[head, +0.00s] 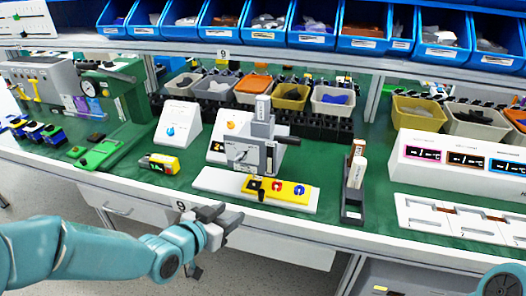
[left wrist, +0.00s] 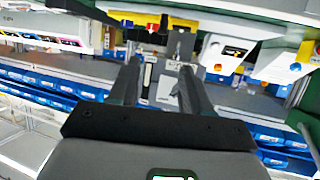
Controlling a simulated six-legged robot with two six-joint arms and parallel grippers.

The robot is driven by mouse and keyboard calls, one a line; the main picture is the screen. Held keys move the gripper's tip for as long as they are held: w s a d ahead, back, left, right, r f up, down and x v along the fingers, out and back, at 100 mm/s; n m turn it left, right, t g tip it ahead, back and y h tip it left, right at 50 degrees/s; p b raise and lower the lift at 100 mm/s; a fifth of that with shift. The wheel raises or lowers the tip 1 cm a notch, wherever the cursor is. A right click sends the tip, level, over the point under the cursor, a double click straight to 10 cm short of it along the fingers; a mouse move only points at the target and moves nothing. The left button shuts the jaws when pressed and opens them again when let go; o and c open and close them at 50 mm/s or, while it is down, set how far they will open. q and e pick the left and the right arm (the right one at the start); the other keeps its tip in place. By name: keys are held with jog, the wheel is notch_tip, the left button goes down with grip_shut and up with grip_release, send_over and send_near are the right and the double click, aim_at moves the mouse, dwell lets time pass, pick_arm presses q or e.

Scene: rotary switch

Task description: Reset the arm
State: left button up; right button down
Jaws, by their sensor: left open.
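My left arm comes in from the left in the head view. Its gripper (head: 226,215) is open and empty, in front of the bench's front edge. The left wrist view, which looks upside down, shows its two dark fingers (left wrist: 158,75) spread apart with nothing between them. On the green bench stand a white sloped box with a blue knob (head: 171,130) and another with an orange knob (head: 231,126). The second is partly hidden by a grey lever device (head: 248,152). My right gripper is not in view.
A white base plate with a yellow block (head: 290,192) lies near the front edge. A yellow-black device (head: 160,164) sits to its left, a dark holder (head: 353,200) to its right. A white display panel (head: 460,152) stands further right. Blue bins (head: 330,38) line the shelf.

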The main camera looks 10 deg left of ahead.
pick_arm(q)
jog(key=s+d+f+n+g+p, duration=0.1)
jog(key=s+d+f+g+p, duration=0.25)
jog(key=f, duration=0.45)
jog(key=s+d+f+n+g+p, duration=0.1)
jog(key=s+d+f+g+p, duration=0.15)
jog(key=s+f, duration=0.45)
jog(key=s+d+f+n+g, duration=0.2)
jog(key=s+f+g, duration=0.4)
jog(key=s+f, duration=0.3)
jog(key=shift+s+f+n, duration=0.35)
jog(key=shift+s+n, duration=0.35)
jog(key=shift+s, duration=0.5)
